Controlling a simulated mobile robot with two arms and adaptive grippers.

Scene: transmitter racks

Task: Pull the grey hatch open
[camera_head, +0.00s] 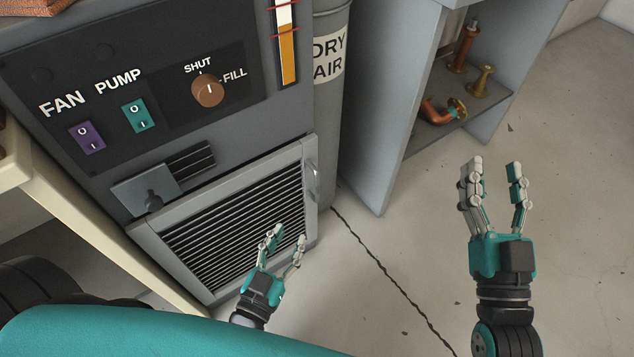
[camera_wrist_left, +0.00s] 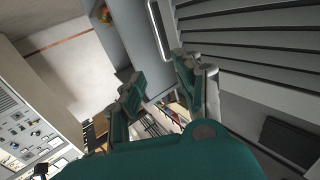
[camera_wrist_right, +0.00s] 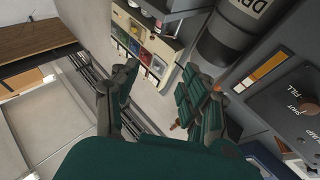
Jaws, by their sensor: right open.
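The grey hatch (camera_head: 170,228) is a louvred panel in a light grey frame, low on the front of the grey cabinet. It looks closed. A slim pale handle (camera_head: 312,182) stands upright on its right edge. In the left wrist view, the louvres (camera_wrist_left: 255,42) fill the upper right and the handle (camera_wrist_left: 158,32) is just beyond the fingers. My left gripper (camera_head: 287,238) is open and empty in front of the hatch's lower right part, apart from the handle. My right gripper (camera_head: 495,168) is open and empty over the floor at the right.
Above the hatch are a purple fan switch (camera_head: 87,137), a teal pump switch (camera_head: 138,114) and a brown knob (camera_head: 208,90). A grey DRY AIR cylinder (camera_head: 330,110) stands right of the cabinet, beside an open shelf unit (camera_head: 385,150) with brass fittings.

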